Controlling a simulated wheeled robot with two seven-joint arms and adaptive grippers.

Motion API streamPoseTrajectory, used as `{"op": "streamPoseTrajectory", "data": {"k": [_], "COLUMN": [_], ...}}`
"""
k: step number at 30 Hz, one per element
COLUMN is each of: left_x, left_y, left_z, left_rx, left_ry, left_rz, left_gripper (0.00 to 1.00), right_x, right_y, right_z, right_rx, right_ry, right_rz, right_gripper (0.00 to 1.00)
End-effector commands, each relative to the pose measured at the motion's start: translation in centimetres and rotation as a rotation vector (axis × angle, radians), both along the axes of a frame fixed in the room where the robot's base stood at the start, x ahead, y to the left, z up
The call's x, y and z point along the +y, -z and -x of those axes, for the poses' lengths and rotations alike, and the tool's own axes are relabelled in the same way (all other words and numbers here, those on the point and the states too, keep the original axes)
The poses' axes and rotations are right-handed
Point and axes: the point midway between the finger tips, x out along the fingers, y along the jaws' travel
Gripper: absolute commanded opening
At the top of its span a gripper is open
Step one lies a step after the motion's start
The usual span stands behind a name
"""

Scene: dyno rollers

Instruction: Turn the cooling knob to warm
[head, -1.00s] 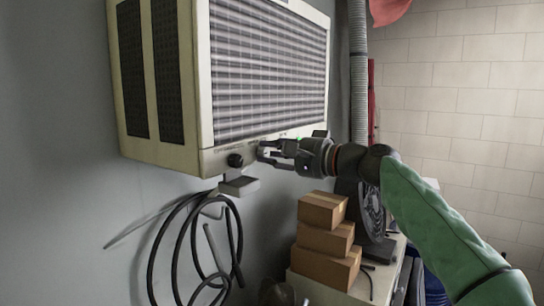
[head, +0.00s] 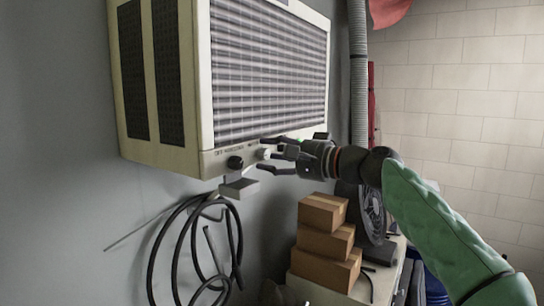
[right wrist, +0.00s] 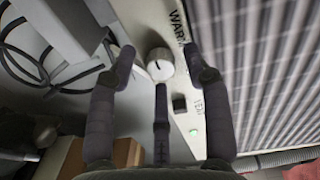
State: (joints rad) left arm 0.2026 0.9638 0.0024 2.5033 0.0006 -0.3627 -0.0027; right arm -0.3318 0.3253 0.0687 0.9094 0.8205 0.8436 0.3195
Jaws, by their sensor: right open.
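The wall air conditioner (head: 165,155) has a control strip along its lower front edge. In the right wrist view the pale knob (right wrist: 160,65) is just ahead of the spread fingers of my right gripper (right wrist: 159,54), near the printed word WARM. The fingers are open and appear apart from the knob. The knob's exact pointer direction is hard to read. My left gripper is not in view.
A black button (right wrist: 180,103) and a lit green light (right wrist: 194,131) are beside the knob. A small grey box (head: 239,187) is below the unit, and coiled black cable (head: 188,245) hangs on the wall. Stacked cardboard boxes (head: 326,240) stand below my right arm.

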Motion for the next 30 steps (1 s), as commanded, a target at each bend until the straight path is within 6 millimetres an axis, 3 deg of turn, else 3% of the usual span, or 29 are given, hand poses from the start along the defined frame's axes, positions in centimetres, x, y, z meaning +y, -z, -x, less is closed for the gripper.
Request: {"op": "streamPoseTrajectory", "data": {"k": [18,30], "left_x": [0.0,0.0], "left_y": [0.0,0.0], "left_z": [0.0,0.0], "left_rx": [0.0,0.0], "left_ry": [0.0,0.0], "left_rz": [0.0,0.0], "left_gripper": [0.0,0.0], "right_x": [-8.4,-9.7], "right_y": [-0.3,-0.3], "right_z": [5.5,6.5], "right_rx": [0.0,0.001], "right_ry": [0.002,-0.001], "right_rz": [0.001,0.001], "right_gripper": [0.5,0.5]}}
